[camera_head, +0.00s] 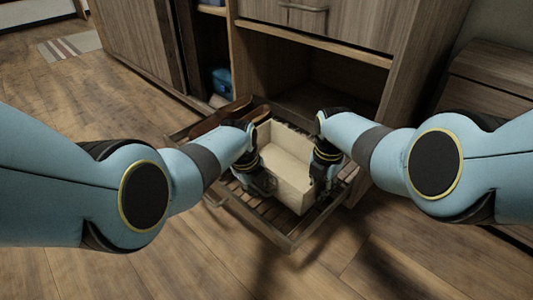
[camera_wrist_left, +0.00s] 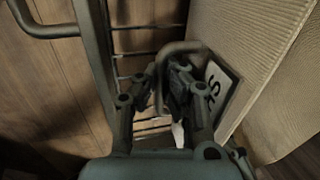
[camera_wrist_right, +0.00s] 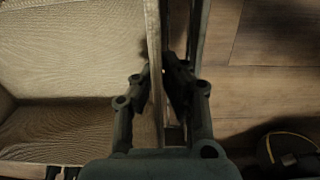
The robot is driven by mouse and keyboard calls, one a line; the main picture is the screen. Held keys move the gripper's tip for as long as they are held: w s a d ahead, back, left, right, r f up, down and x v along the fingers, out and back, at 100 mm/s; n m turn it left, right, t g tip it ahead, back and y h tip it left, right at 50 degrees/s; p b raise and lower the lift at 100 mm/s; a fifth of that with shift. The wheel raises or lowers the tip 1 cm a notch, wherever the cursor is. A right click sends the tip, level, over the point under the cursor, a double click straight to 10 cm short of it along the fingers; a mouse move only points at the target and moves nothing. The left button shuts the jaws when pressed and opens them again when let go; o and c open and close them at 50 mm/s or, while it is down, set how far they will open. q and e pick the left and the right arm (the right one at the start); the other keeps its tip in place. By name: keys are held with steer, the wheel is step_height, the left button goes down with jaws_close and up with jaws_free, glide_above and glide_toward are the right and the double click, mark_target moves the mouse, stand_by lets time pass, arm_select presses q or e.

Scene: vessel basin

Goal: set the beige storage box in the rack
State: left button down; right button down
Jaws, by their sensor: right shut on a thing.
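The beige storage box (camera_head: 290,165) is open-topped and looks upright within the outline of the slatted rack (camera_head: 265,230). I cannot tell whether its base touches the slats. My right gripper (camera_head: 322,178) is shut on the box's right wall, which shows between its fingers (camera_wrist_right: 157,75) in the right wrist view. My left gripper (camera_head: 258,180) is at the box's left side. In the left wrist view its fingers (camera_wrist_left: 163,75) are apart, on either side of the box's looped handle (camera_wrist_left: 185,48), beside a label (camera_wrist_left: 218,88). Rack slats (camera_wrist_left: 135,52) show below.
The rack juts out before a wooden cabinet (camera_head: 320,42) with an open bay. Brown shoes (camera_head: 228,118) lie at the rack's back left. A blue item (camera_head: 221,80) sits in a cabinet compartment. A drawer unit (camera_head: 490,90) stands at right.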

arm_select(q)
steer(key=shift+f, duration=0.3)
arm_select(e)
steer(key=shift+f, duration=0.35)
arm_select(q)
steer(key=c, duration=2)
jaws_free()
arm_select(e)
steer(key=c, duration=1.8)
jaws_free()
steer(key=shift+c, duration=0.2)
arm_select(q)
steer(key=o, duration=0.5)
arm_select(e)
steer(key=o, duration=0.4)
steer(key=shift+c, duration=0.2)
arm_select(q)
steer(key=v, duration=0.7)
steer(key=shift+r, duration=0.15)
arm_select(e)
step_height(320, 180, up, 12)
steer(key=shift+s, duration=0.4)
arm_select(q)
steer(key=shift+s, duration=0.1)
arm_select(e)
steer(key=shift+f, duration=0.1)
